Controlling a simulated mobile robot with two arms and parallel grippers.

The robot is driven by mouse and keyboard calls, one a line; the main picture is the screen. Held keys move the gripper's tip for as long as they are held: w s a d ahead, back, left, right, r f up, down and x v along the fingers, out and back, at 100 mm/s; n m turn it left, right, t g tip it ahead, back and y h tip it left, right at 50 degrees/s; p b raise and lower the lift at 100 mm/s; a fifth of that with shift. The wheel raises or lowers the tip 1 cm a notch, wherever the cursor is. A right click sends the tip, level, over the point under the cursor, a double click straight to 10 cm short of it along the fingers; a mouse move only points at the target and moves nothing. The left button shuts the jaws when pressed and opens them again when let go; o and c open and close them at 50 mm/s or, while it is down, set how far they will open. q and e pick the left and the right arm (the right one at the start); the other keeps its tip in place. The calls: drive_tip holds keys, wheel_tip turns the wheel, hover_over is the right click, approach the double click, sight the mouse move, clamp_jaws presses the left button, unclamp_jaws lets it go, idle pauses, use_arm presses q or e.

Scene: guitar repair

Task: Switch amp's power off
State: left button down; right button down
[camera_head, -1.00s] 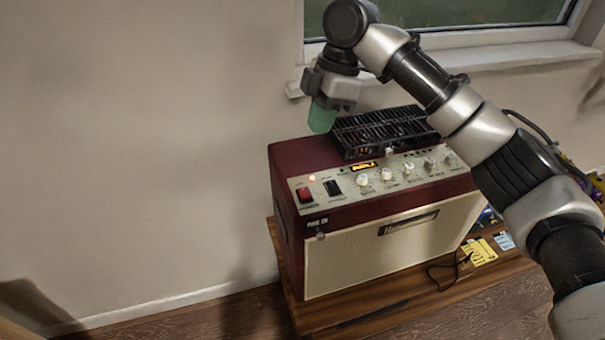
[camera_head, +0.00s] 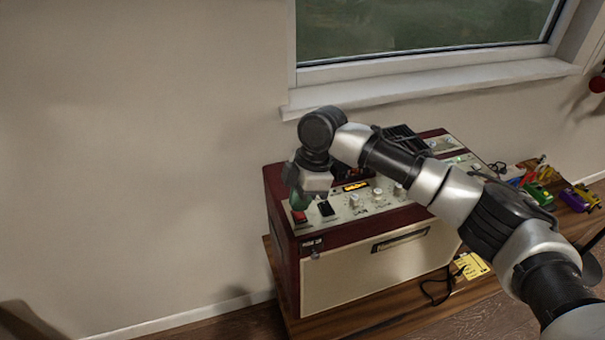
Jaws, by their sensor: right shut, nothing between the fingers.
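The amp (camera_head: 365,265) is a dark red box with a cream front, standing on a wooden bench. Its pale control panel (camera_head: 340,212) on top holds a red power switch (camera_head: 299,217), a black switch (camera_head: 326,208), several white knobs and a lit orange display (camera_head: 355,186). My right gripper (camera_head: 300,203) has green fingers, shut and empty, pointing down right at the red switch's upper edge. I cannot tell whether they touch it. The fingers and wrist hide the indicator light's place and part of the panel. My left gripper is not in view.
My right arm crosses over the amp's right part. The wooden bench (camera_head: 372,322) extends right, with yellow paper (camera_head: 470,265) and a black cable beside the amp. Green and purple pedals (camera_head: 578,197) lie farther right. A window sill (camera_head: 430,88) is behind; the left wall area is free.

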drive_tip(key=shift+s+d+f, duration=0.1)
drive_tip(key=shift+s+f, duration=0.05)
drive_tip(key=shift+f, duration=0.6)
